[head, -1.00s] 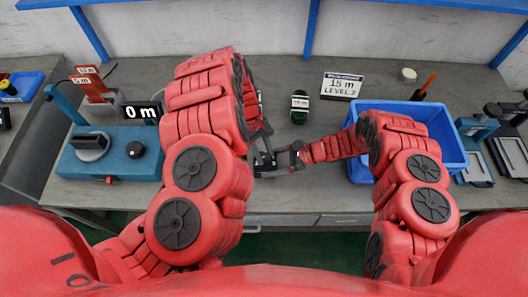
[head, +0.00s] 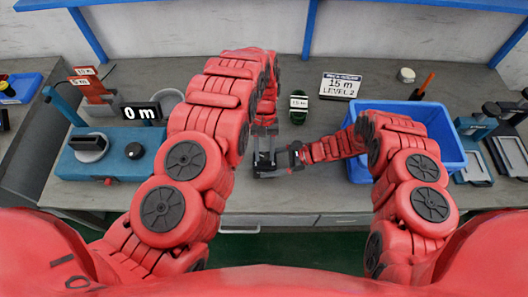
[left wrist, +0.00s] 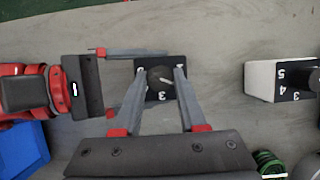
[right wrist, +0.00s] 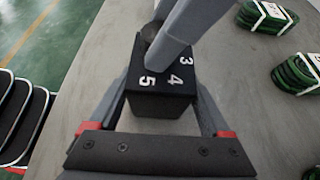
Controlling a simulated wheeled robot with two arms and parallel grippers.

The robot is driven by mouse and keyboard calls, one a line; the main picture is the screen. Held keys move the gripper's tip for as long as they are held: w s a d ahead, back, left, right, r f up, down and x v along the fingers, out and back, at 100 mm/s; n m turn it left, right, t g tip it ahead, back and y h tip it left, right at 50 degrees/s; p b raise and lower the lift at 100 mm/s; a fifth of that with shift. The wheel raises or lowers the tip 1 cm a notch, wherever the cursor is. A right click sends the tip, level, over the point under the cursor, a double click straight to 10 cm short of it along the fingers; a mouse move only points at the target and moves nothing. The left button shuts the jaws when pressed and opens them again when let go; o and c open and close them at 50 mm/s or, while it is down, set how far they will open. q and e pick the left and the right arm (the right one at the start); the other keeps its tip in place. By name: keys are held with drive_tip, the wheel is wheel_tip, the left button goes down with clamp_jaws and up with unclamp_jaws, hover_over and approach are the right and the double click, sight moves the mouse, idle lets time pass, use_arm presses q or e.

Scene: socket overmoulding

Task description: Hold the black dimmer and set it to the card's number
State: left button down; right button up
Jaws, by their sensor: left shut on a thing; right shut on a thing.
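The black dimmer (right wrist: 160,85) is a black box with white numbers on its face; 3, 4 and 5 show in the right wrist view. My right gripper (right wrist: 160,75) is shut on the box body. My left gripper (left wrist: 163,72) is shut on the round dark knob (left wrist: 160,80), from above. The knob has a pale pointer line, but the number it meets is unclear. In the head view the grippers meet at the dimmer, mostly hidden by my left arm. The white card (head: 341,87) reads "15 m LEVEL 2".
A white box with a black numbered face (left wrist: 280,80) stands apart from the dimmer. A green cable coil (head: 299,108) lies behind it. A blue bin (head: 440,135) is under my right arm. A blue machine (head: 110,155) with a "0 m" display stands at left.

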use_arm(q)
drive_tip(key=shift+m+y, duration=0.3)
drive_tip(key=shift+m, duration=0.7)
drive_tip(key=shift+c, duration=2.2)
unclamp_jaws()
drive_tip(key=v, duration=1.2)
drive_tip(key=shift+d, duration=0.15)
use_arm(e)
drive_tip(key=o, duration=1.1)
